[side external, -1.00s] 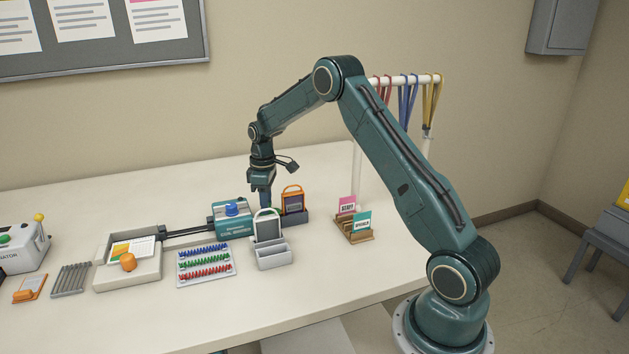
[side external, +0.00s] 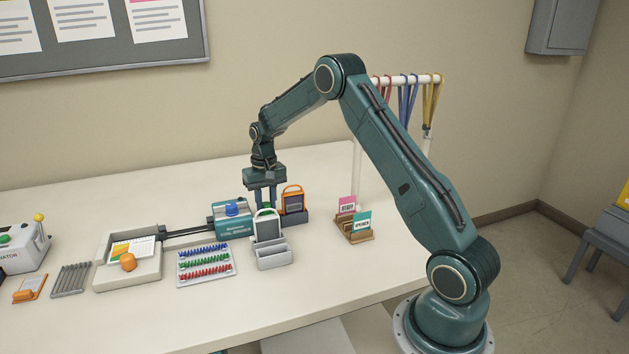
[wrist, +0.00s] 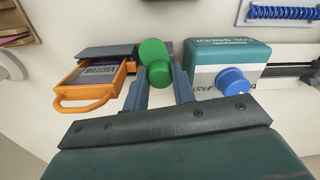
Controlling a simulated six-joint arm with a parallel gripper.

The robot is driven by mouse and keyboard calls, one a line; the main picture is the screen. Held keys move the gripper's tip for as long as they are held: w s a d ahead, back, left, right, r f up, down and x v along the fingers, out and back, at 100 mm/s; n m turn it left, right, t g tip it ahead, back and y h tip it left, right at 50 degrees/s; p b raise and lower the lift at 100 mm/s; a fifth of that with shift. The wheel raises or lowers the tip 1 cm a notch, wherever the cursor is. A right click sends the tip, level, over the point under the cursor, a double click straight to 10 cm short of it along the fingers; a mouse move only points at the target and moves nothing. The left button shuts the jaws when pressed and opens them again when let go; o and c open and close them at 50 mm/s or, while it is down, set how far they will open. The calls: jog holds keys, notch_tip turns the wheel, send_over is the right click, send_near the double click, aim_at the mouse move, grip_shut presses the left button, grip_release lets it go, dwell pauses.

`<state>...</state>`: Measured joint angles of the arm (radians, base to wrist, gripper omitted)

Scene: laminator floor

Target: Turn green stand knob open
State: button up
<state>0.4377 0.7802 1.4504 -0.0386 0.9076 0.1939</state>
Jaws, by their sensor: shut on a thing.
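The green knob (wrist: 154,50) is in the wrist view, with two rounded green parts, one nearer the camera. My gripper (wrist: 159,76) has a blue-grey finger on each side of it and is shut on the nearer part. The stand under the knob is not clear in either view.
The orange-framed badge (wrist: 88,82) stands close on one side of my gripper. The teal coil binder (wrist: 222,55) with its blue knob (wrist: 232,81) is close on the other side. A wooden card rack (side external: 354,235) stands farther right. The table behind is clear.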

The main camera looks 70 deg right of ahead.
aim_at(267, 204)
jog(key=shift+m, duration=2)
jog(key=o, duration=1)
jog(key=shift+r, duration=0.2)
notch_tip(267, 204, up, 14)
jog(key=shift+f, duration=0.25)
jog(key=shift+s+d, duration=0.1)
